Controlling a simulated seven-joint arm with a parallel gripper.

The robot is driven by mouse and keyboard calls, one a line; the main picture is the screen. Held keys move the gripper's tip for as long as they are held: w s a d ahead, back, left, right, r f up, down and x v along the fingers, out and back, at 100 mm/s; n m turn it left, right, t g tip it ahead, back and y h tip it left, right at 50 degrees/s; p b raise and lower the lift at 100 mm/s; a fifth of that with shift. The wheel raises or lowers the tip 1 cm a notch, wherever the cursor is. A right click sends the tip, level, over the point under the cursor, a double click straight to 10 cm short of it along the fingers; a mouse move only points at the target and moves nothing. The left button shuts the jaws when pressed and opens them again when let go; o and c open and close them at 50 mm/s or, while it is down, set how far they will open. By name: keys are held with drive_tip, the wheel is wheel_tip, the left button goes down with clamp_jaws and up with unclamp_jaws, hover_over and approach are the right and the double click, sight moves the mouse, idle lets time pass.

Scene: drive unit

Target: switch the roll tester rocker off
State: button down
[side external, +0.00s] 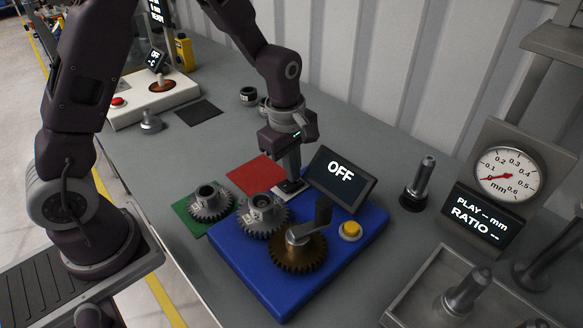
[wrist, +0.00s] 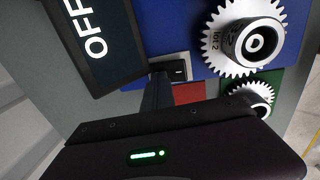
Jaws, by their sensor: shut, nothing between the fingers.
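The roll tester is a blue base (side external: 263,289) with a tilted dark display (side external: 343,176) that reads OFF. Its small dark rocker (side external: 297,189) sits on a pale plate at the base's back corner, partly hidden by my fingers. In the wrist view the rocker (wrist: 180,70) shows just beside my fingertips. My gripper (side external: 290,180) is shut and empty, pointing down at the rocker. I cannot tell whether the fingertips touch it. In the wrist view my gripper (wrist: 158,70) shows its fingers next to the OFF display (wrist: 98,40).
On the base stand a steel gear (side external: 262,217), a bronze gear (side external: 298,252) with a crank and a yellow button (side external: 350,230). Another steel gear (side external: 210,203) sits on a green mat; a red mat (side external: 255,173) lies behind. A dial gauge (side external: 504,174) stands right.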

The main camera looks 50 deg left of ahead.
drive_tip(key=shift+s, duration=0.1)
drive_tip(key=shift+s+r, duration=0.1)
drive_tip(key=shift+s, duration=0.65)
wheel_tip(320, 180, up, 14)
drive_tip(key=s, duration=0.2)
approach(284, 184)
drive_tip(key=shift+t, duration=0.3)
drive_tip(key=w+f, duration=0.1)
drive_tip(key=f, duration=0.1)
drive_tip(key=w+f, duration=0.1)
drive_tip(key=f, duration=0.1)
drive_tip(key=w+f, duration=0.1)
drive_tip(key=f, duration=0.1)
drive_tip(key=shift+f, duration=0.4)
